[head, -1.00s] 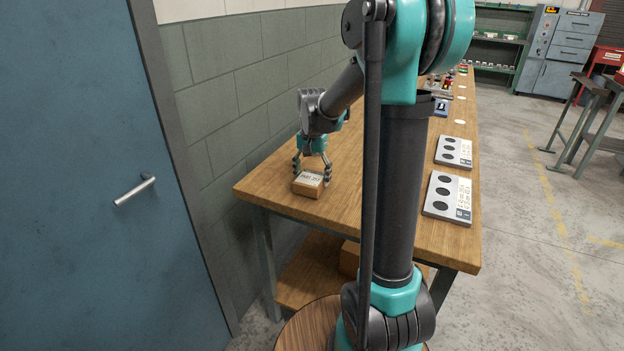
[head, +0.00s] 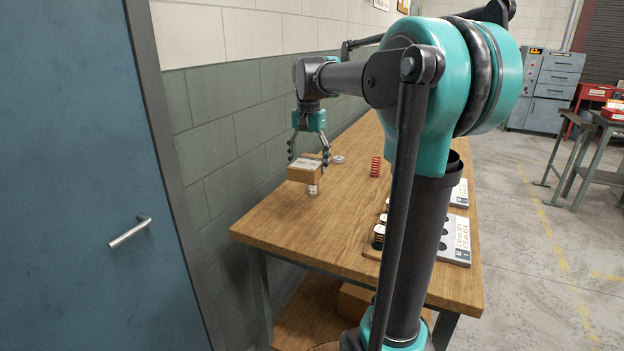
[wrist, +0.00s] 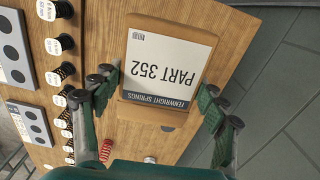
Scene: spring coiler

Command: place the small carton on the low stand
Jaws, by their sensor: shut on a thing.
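The small carton (head: 304,172) is a brown box with a white label reading "PART 352", which also shows in the wrist view (wrist: 167,62). My gripper (head: 308,160) is shut on it, with a finger on either side, as the wrist view also shows (wrist: 160,88). The carton is held above the workbench near its left end.
The wooden workbench (head: 275,220) has bare room at its near end. A small clear item (head: 312,189) shows just below the carton. A red spring (head: 375,167), spools (head: 379,236) and a tray (head: 454,242) lie right. A blue door (head: 70,180) stands left.

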